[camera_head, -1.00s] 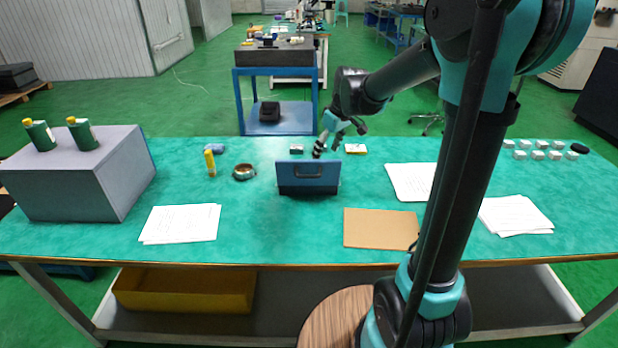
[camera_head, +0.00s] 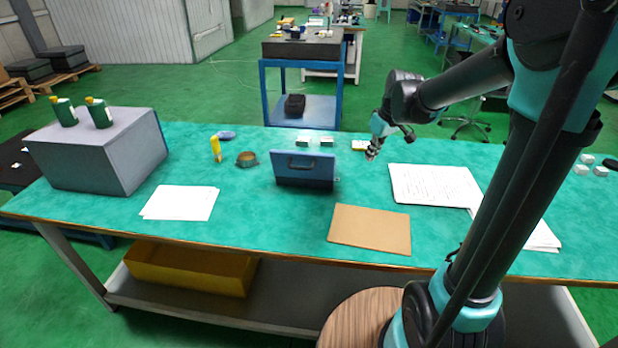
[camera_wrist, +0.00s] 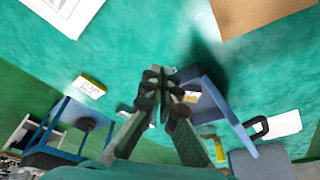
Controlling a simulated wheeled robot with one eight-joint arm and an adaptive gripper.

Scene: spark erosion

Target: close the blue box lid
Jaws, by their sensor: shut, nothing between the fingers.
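The blue box (camera_head: 306,184) stands near the middle of the green table. Its lid (camera_head: 303,166), a blue panel with a dark handle, stands raised on the near side and hides the inside in the head view. In the wrist view the lid (camera_wrist: 226,104) stands up edge-on, and the open box (camera_wrist: 200,97) shows a small pale and orange thing inside. My gripper (camera_head: 371,156) is shut and empty, above the table to the right of the box and apart from the lid. Its closed fingers (camera_wrist: 160,76) show in the wrist view.
A brown board (camera_head: 370,229) lies in front of the box, and papers (camera_head: 432,185) lie to its right. A metal bowl (camera_head: 247,159) and a yellow bottle (camera_head: 216,149) stand to its left. A yellow-and-white item (camera_head: 359,145) lies behind my gripper.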

